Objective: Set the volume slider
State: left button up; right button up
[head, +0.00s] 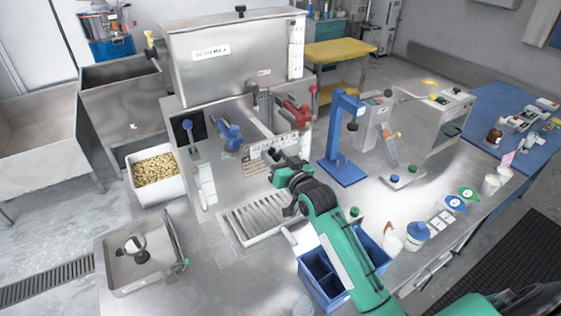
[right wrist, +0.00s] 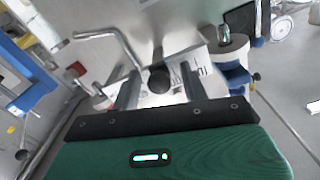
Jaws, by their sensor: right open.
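A pale scale plate with dark lettering (head: 268,150) is on the front of the steel bean machine (head: 225,60). My right gripper (head: 277,168) is in front of the machine, just below this plate. In the right wrist view a round black knob (right wrist: 159,79), apparently the volume slider's, stands before the plate. The open fingers of my right gripper (right wrist: 160,90) lie on either side of the knob, with gaps visible; whether they touch it I cannot tell. The slider's exact setting cannot be read. My left gripper is not in view.
A blue handle (head: 229,132) and a red handle (head: 298,110) flank the plate. A slatted drip tray (head: 260,213) lies below. A blue stand (head: 345,140) is to the right, a blue divided bin (head: 318,280) in front. A bean container (head: 155,168) stands left.

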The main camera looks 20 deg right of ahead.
jog(key=shift+s+f, duration=0.1)
jog(key=shift+s, duration=0.15)
jog(key=s+d+b, duration=0.2)
jog(key=s+b, duration=0.2)
jog(key=s, duration=0.9)
jog(key=shift+b, duration=0.35)
jog(key=shift+s, duration=0.1)
